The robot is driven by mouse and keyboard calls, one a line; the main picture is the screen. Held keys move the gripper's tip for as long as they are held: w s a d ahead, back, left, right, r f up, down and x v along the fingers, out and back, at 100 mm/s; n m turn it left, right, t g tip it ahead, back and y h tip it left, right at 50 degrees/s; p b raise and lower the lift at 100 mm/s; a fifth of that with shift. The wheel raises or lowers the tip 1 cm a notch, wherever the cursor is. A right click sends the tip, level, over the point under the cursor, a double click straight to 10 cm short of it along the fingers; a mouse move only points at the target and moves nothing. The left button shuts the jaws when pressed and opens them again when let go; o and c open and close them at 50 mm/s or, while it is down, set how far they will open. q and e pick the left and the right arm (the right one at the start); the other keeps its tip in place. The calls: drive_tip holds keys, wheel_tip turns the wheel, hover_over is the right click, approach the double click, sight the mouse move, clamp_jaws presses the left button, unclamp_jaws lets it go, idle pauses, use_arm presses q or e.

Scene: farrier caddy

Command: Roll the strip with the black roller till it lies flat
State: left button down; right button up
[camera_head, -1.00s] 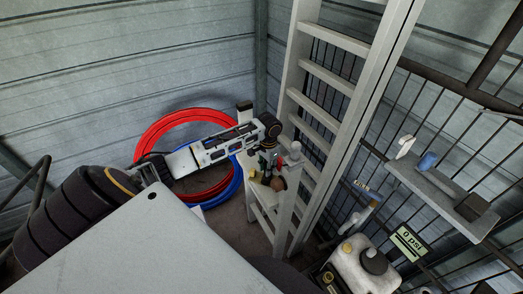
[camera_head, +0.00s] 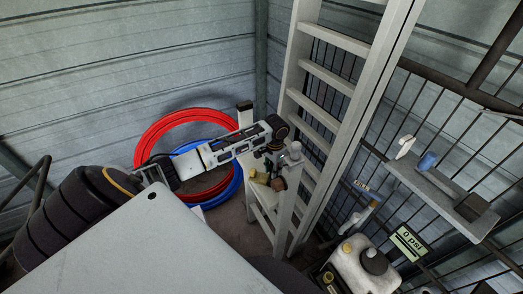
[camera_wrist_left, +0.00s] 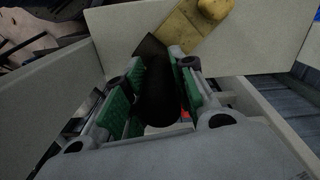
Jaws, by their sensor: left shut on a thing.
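My left gripper (camera_head: 274,164) is over the small pale stand in the head view, pointing down. In the left wrist view, its green-padded fingers (camera_wrist_left: 154,92) are shut on a black cylinder (camera_wrist_left: 158,95), which looks like the black roller. A dark flat piece (camera_wrist_left: 150,48) shows just beyond the cylinder; I cannot tell whether it is part of the roller or the strip. The strip cannot be clearly made out in either view. My right gripper is not in view.
A yellow block (camera_wrist_left: 192,28) lies on the pale surface close ahead of the fingers. A brown round thing (camera_head: 278,184) is beside the gripper. A ladder (camera_head: 325,80) stands right behind. Red (camera_head: 150,128) and blue (camera_head: 236,180) hoop coils lie left.

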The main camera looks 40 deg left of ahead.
use_arm(q)
drive_tip(key=shift+d, duration=0.2)
drive_tip(key=shift+w+d, duration=0.25)
drive_tip(key=shift+d, duration=0.35)
drive_tip(key=shift+w+d, duration=0.25)
drive_tip(key=shift+d, duration=0.35)
drive_tip(key=shift+a, duration=0.2)
drive_tip(key=shift+s+a+f, duration=0.1)
drive_tip(key=shift+s+a, duration=0.15)
drive_tip(key=shift+a, duration=0.35)
drive_tip(key=shift+s+a, duration=0.25)
drive_tip(key=shift+a, duration=0.3)
drive_tip(key=shift+a, duration=0.1)
drive_tip(key=shift+s+a, duration=0.3)
drive_tip(key=shift+a, duration=0.15)
drive_tip(key=shift+s+a, duration=0.2)
drive_tip(key=shift+a, duration=0.55)
drive_tip(key=shift+a, duration=0.1)
